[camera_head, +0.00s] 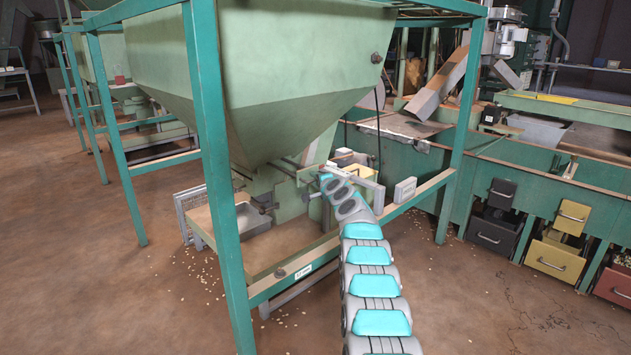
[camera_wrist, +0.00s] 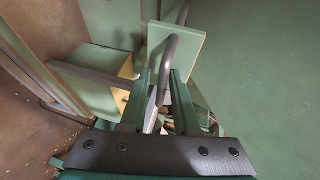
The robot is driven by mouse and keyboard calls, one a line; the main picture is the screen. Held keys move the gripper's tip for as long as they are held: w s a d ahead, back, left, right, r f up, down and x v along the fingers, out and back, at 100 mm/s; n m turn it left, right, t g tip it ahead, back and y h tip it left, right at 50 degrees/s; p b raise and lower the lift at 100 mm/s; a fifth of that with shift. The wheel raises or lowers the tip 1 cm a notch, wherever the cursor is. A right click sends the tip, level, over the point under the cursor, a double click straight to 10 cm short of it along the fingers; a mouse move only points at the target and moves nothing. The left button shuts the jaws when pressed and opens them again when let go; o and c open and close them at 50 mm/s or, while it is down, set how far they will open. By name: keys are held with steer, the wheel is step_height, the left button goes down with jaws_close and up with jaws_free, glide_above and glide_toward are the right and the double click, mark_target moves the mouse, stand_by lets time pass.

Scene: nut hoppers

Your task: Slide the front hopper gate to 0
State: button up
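The front hopper (camera_head: 260,80) is a large green funnel hung in a teal frame, with its narrow outlet low in the middle of the head view. My arm reaches to this outlet, and its end hides part of the gate area there. In the wrist view a light green gate plate (camera_wrist: 190,48) carries a curved grey handle (camera_wrist: 168,62). My gripper (camera_wrist: 163,80) has its two green fingers apart, one on each side of the handle. The handle runs between them with visible gaps; I cannot see firm contact. The gate's scale marks are not readable.
The teal frame's post (camera_head: 212,180) and lower rail (camera_head: 290,270) stand close around my arm. A green machine with coloured drawers (camera_head: 555,258) is at the right. Another hopper (camera_head: 100,58) stands at the back left. Scattered nuts lie on the brown floor.

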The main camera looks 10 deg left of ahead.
steer(key=shift+r, duration=0.25)
steer(key=shift+s+d+r+b, duration=0.15)
steer(key=shift+s+b, duration=0.2)
steer(key=shift+b, duration=0.15)
steer(key=f+b+v, duration=0.1)
steer(key=b+v, duration=0.2)
steer(key=v, duration=0.3)
steer(key=shift+s+d+r, duration=0.3)
steer(key=shift+s, duration=0.1)
